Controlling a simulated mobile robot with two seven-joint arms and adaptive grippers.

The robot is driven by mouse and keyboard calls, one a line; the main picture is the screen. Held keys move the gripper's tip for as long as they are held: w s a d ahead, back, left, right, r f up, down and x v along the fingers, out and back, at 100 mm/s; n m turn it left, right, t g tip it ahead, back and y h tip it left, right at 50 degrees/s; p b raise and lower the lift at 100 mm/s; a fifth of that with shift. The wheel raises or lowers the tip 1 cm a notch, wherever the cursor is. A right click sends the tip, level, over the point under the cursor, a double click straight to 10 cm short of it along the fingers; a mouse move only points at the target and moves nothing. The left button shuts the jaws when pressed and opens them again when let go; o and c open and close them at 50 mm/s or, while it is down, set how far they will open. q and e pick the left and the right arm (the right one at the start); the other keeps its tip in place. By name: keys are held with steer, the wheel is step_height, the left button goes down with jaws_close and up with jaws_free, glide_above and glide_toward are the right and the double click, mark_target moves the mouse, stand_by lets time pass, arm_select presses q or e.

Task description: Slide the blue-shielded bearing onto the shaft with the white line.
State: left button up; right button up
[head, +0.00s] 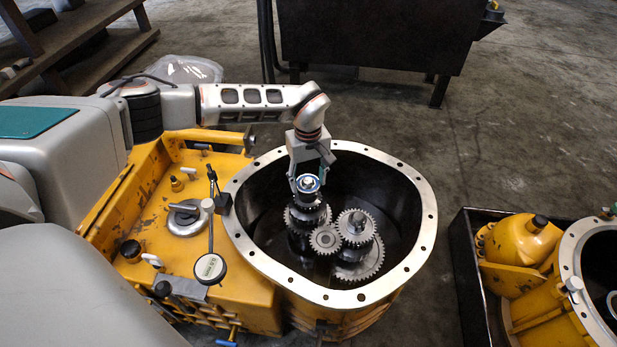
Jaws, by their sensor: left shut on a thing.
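The blue-shielded bearing (308,184) shows as a small blue ring with a pale centre, over the top of the left gear shaft (307,198) in the housing. My left gripper (309,179) points down and is shut on the bearing, with a finger on each side. The ring looks lined up with the shaft end; I cannot tell how far down the shaft it sits. A second gear shaft (357,219) stands to the right. No white line can be made out on either shaft. My right gripper is not in view.
The open housing's metal rim (427,240) with bolt holes surrounds the gears. A small idler gear (325,239) sits between the shafts. A dial gauge (210,268) on a stand is on the yellow casing at left. A black crate (462,262) with yellow parts stands at right.

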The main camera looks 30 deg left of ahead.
arm_select(q)
steer(key=shift+f, duration=1.4)
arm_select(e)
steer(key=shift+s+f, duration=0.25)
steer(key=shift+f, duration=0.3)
arm_select(q)
steer(key=o, duration=1.4)
steer(key=o, duration=0.5)
steer(key=shift+c, duration=0.2)
steer(key=shift+r, duration=0.1)
steer(key=shift+w+r, duration=0.1)
steer(key=shift+r, duration=0.85)
steer(key=shift+r+p, duration=1.6)
steer(key=shift+r, duration=1.45)
steer(key=shift+f, duration=0.1)
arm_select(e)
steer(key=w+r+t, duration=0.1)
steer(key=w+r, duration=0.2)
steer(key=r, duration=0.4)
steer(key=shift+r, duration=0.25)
